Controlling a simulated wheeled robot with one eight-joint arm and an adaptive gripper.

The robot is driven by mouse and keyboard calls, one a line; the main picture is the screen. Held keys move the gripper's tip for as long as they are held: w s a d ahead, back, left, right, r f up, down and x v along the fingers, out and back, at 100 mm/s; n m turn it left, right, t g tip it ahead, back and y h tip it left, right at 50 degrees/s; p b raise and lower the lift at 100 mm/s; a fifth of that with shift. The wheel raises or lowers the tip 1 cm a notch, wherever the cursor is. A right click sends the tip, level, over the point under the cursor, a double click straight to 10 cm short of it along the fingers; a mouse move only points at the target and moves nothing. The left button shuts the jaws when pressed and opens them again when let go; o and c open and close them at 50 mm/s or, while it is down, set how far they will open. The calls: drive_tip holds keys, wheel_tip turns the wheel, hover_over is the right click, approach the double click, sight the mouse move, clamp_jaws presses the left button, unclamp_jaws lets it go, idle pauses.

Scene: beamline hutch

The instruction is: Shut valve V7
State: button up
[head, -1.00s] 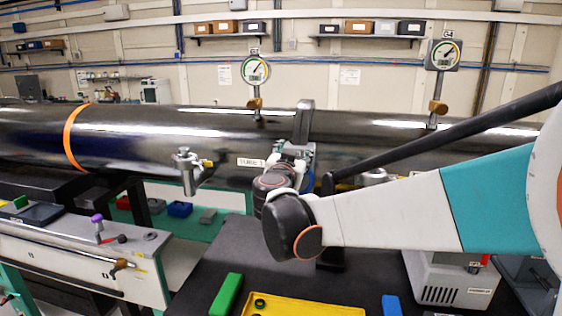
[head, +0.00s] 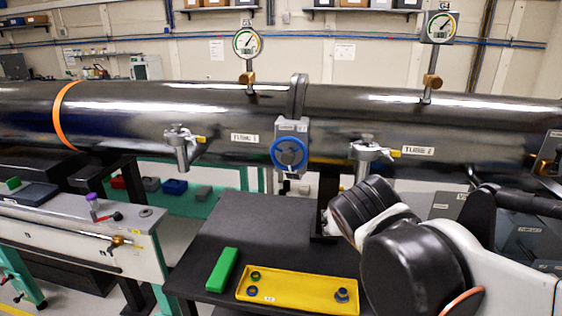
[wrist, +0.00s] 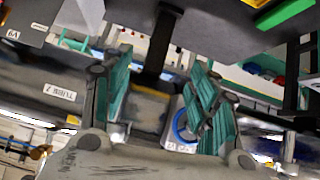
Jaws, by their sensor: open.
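A blue handwheel (head: 290,153) sits on a grey gate valve body at the joint between the two dark tubes. The label above it is too small to read, so I cannot tell whether it is V7. It also shows as a blue ring in the wrist view (wrist: 181,125), where the picture is roughly upside down. My gripper (wrist: 158,95) has its two teal fingers spread apart with nothing between them touching. The ring appears beside the right-hand finger, farther off. In the head view my arm fills the lower right and the fingers are hidden.
Two gauges (head: 247,43) (head: 440,28) stand above. A yellow tray (head: 300,303) and green block (head: 222,269) lie on the black table (head: 250,225). A brass-handled fitting (head: 117,242) is on the left bench.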

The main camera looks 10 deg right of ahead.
drive_tip(key=s+a+f+n+g+y, duration=0.2)
drive_tip(key=s+a+f+n+y, duration=0.25)
drive_tip(key=s, duration=0.55)
drive_tip(key=w+d+r+n+t+h+p, duration=0.15)
drive_tip(key=w+d+n+h+p, duration=0.3)
drive_tip(key=w, duration=0.55)
drive_tip(key=n+t+h+p, duration=0.25)
drive_tip(key=n+t, duration=0.55)
drive_tip(key=n, duration=0.8)
approach(287, 160)
drive_tip(key=shift+h, duration=0.25)
drive_tip(key=x, duration=0.8)
drive_tip(key=shift+w, duration=0.35)
drive_tip(key=c, duration=1.1)
